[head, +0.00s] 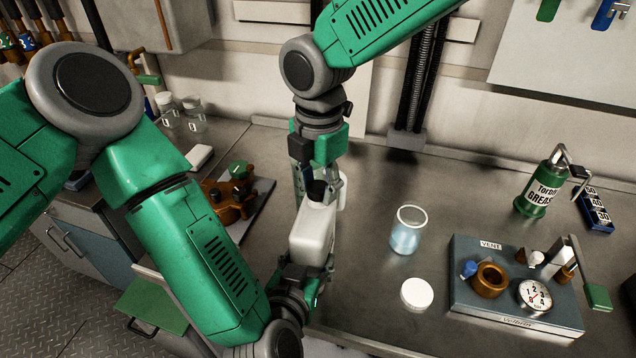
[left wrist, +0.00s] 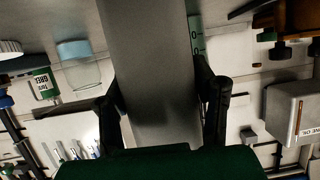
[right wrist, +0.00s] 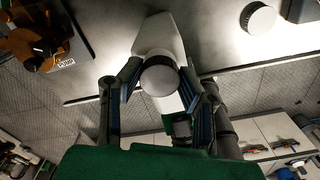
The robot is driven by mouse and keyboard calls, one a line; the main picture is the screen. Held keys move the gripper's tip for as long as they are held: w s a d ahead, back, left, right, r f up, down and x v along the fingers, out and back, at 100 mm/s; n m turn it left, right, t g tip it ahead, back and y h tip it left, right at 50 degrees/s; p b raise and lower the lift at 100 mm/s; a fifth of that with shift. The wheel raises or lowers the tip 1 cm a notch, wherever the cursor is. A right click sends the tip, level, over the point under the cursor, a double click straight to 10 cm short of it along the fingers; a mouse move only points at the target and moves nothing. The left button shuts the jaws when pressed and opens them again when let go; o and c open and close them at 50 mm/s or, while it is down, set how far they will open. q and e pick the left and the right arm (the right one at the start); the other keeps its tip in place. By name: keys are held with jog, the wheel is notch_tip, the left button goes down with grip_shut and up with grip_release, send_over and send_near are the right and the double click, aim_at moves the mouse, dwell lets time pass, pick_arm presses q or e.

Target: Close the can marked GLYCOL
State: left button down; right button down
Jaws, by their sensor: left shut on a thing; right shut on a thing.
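A white can (head: 312,236) stands out in the middle of the head view, held between my two grippers. No GLYCOL marking is readable on it. My left gripper (head: 304,277) is shut on the can's lower body, whose grey side fills the middle of the left wrist view (left wrist: 148,80). My right gripper (head: 320,186) comes from above and is shut on the round cap (right wrist: 160,76) at the can's top. The cap looks dark in the head view (head: 317,190). I cannot tell whether it is fully seated, as the fingers partly hide the neck.
A glass jar of blue liquid (head: 406,232) and a white round lid (head: 417,293) are to the right. Beyond stand a gauge block (head: 515,312), a green grease can (head: 542,188) and a blue numbered block (head: 594,211). An orange pump (head: 229,207) is left. Bare bench lies around the jar.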

jog(key=m, duration=0.5)
jog(key=shift+a, duration=0.1)
jog(key=m, duration=0.3)
jog(key=c, duration=1.1)
grip_release()
jog(key=shift+r, duration=2.25)
